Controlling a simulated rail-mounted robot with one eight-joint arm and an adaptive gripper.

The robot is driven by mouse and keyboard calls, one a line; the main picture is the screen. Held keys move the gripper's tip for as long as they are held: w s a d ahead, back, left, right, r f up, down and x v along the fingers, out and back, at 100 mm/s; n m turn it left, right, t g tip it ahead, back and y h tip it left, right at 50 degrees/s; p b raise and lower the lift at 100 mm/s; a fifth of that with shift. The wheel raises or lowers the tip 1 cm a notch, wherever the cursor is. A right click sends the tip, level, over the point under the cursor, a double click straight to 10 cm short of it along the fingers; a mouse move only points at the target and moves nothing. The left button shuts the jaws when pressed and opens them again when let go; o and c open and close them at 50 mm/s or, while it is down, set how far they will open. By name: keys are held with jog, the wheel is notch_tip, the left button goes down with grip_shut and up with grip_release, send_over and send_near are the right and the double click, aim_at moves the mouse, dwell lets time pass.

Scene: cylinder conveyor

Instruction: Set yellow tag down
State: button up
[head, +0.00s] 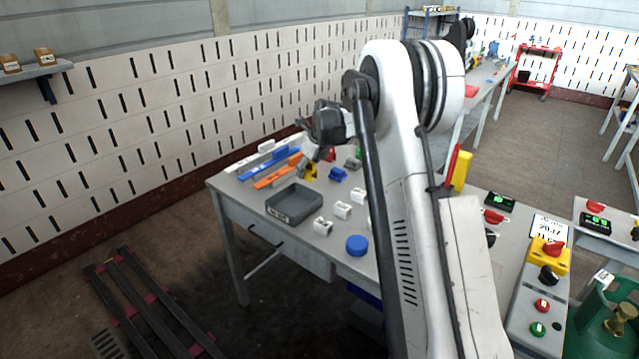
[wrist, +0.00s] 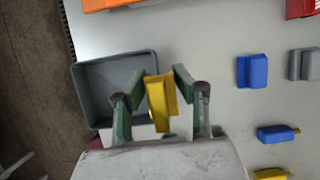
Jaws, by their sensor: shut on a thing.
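The yellow tag (wrist: 160,100) is between the green-padded fingers of my gripper (wrist: 163,76) in the wrist view, and the fingers are shut on it. In that view the tag overlaps the right wall of the grey tray (wrist: 88,107); I cannot tell its height above the table. In the head view my gripper (head: 308,162) is over the back part of the table, behind the tray (head: 272,207), with a yellow piece (head: 310,172) just under it. Another yellow tag (wrist: 271,174) lies at the bottom right of the wrist view.
Blue tags (wrist: 252,71) (wrist: 277,134) and a grey tag (wrist: 304,64) lie right of the gripper. An orange piece (wrist: 110,3) lies beyond the tray. White pieces (head: 343,210) and a blue round piece (head: 357,245) are nearer the table's front. Bare table shows between the gripper and the blue tags.

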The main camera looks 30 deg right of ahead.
send_over(313, 187)
jog(key=s, duration=0.1)
jog(key=f, duration=0.3)
jog(key=shift+s+d+f, duration=0.1)
jog(key=shift+d+f, duration=0.2)
jog(key=shift+d, duration=0.05)
jog(key=shift+f, duration=1.95)
jog(key=shift+f+b, duration=0.15)
jog(key=shift+b, duration=0.2)
jog(key=o, duration=1)
jog(key=shift+c, duration=0.2)
